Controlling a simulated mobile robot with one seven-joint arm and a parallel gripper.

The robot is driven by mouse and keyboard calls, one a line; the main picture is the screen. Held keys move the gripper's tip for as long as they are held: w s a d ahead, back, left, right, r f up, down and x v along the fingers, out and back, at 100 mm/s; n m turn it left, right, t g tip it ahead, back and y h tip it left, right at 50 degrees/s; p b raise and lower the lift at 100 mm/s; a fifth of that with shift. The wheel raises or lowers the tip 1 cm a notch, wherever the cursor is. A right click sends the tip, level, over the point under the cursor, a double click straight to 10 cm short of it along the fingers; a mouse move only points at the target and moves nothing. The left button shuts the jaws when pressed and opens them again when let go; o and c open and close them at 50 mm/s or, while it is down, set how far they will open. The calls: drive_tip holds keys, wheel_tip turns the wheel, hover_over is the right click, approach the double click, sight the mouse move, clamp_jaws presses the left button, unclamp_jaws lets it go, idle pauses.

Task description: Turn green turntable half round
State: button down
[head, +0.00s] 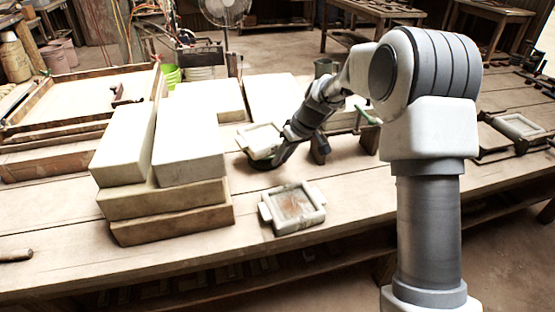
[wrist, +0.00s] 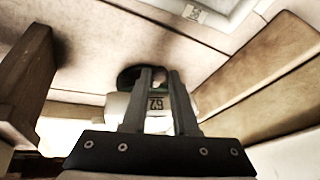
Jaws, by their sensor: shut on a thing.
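A pale square frame (head: 260,140) with a recessed middle is at my gripper (head: 277,156) in the head view. A dark shape shows under its near edge; I cannot tell there whether it is the turntable or my fingers. In the wrist view, a dark green rounded edge (wrist: 128,76), likely the green turntable, shows behind my gripper (wrist: 159,72). A white piece with a number label (wrist: 118,104), likely the same frame, lies at the fingers. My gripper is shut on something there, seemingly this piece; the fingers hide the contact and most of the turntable.
A second pale frame (head: 293,208) lies near the table's front edge. Stacked pale blocks (head: 190,140) stand left of my gripper. A wooden post (head: 319,147) stands close on its right. Bare table (head: 350,185) lies in front on the right.

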drive_tip(key=shift+w+d+n+g+p, duration=0.55)
drive_tip(key=shift+w+d+n, duration=0.15)
drive_tip(key=shift+d+n, duration=0.4)
drive_tip(key=shift+w+d+n+g+y+p, duration=0.35)
drive_tip(key=shift+w+n+p, duration=0.25)
drive_tip(key=shift+n, duration=0.4)
drive_tip(key=c, duration=0.7)
unclamp_jaws()
drive_tip(key=p+v, duration=0.4)
drive_tip(key=v, duration=1.3)
drive_tip(key=shift+r, duration=0.25)
drive_tip(key=shift+w, duration=0.1)
